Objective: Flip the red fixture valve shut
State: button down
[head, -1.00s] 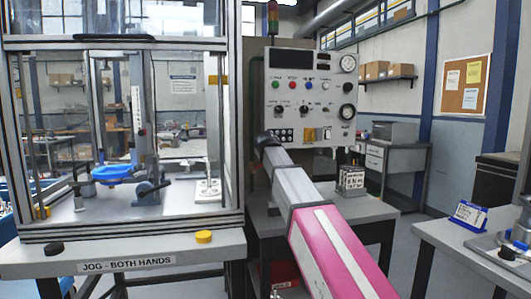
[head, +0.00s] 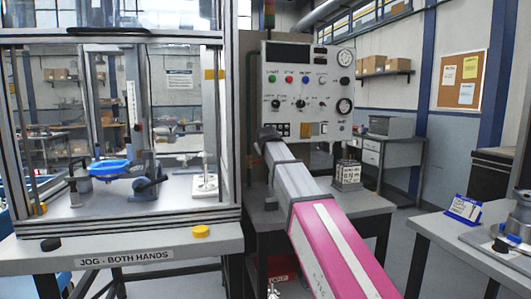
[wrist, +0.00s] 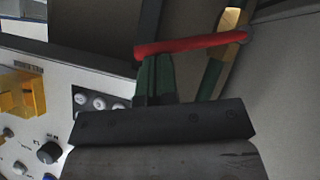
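The red valve lever (wrist: 195,45) shows in the wrist view as a long bar lying nearly level across the upper middle. Its right end meets a green pipe with brass-yellow fittings (wrist: 232,22). My gripper (wrist: 153,62) points up in that view, with its two dark greenish fingers side by side and no clear gap between them. The fingertips are at the lever's left part; whether they touch it I cannot tell. In the head view my pink and grey arm reaches to the control cabinet's left side, and the lever is hidden there.
The control panel (head: 305,75) with knobs and gauges stands right of my arm's end. A framed press enclosure (head: 228,110) stands close on the left. A bench (head: 455,250) with a blue-framed sign (head: 464,209) is at right.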

jog(key=shift+w+d+f+m+g+y, duration=0.1)
jog(key=shift+d+f+m+g+y, duration=0.05)
jog(key=shift+d+f+m+y, duration=0.3)
jog(key=shift+w+d+f+m+g+y, duration=0.1)
jog(key=shift+f+m+y, duration=0.1)
jog(key=shift+f, duration=0.4)
jog(key=shift+w+d+f+m+g+y, duration=0.15)
jog(key=shift+d+f+m+y, duration=0.15)
jog(key=shift+f, duration=0.2)
jog(key=shift+s, duration=0.1)
